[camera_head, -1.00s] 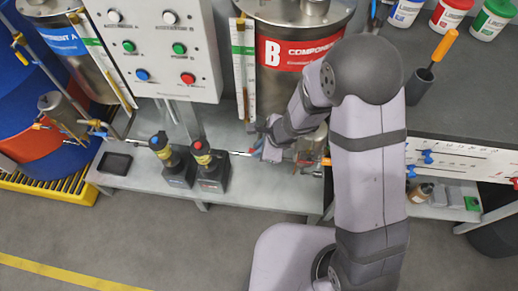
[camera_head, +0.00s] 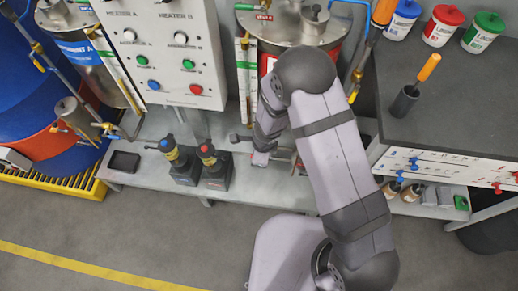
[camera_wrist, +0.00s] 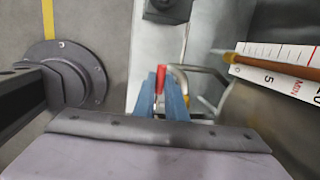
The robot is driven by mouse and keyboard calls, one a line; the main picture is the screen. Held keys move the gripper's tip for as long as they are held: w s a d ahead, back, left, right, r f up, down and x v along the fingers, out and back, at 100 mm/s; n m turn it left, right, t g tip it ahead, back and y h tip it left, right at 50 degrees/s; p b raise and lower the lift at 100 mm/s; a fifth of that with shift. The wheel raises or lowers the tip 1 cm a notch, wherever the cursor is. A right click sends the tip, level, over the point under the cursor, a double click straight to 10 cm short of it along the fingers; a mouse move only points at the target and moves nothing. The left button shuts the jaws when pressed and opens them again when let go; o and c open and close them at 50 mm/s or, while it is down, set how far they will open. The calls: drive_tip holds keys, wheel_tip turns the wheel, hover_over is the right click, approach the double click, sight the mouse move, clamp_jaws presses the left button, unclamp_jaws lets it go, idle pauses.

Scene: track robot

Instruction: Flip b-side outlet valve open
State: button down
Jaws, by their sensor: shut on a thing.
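In the wrist view, a red valve handle (camera_wrist: 160,79) stands between the two blue fingers of my gripper (camera_wrist: 162,92), which are closed on it. A curved metal pipe (camera_wrist: 181,82) runs just to the right of the fingers. The valve body is mostly hidden behind the fingers. In the head view, my gripper (camera_head: 262,158) is low in front of the B-side tank (camera_head: 300,30). My arm covers most of that tank and the valve there, so the handle's angle is hard to tell.
A level gauge with a white scale (camera_wrist: 280,60) is at the right in the wrist view.

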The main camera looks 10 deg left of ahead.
idle(0.3)
drive_tip(key=c, duration=2.1)
unclamp_jaws()
drive_tip(key=p+v, duration=0.4)
drive_tip(key=v, duration=0.3)
drive_tip(key=shift+s+r+p, duration=0.1)
drive_tip(key=shift+r+p, duration=0.05)
drive_tip(key=shift+p, duration=0.15)
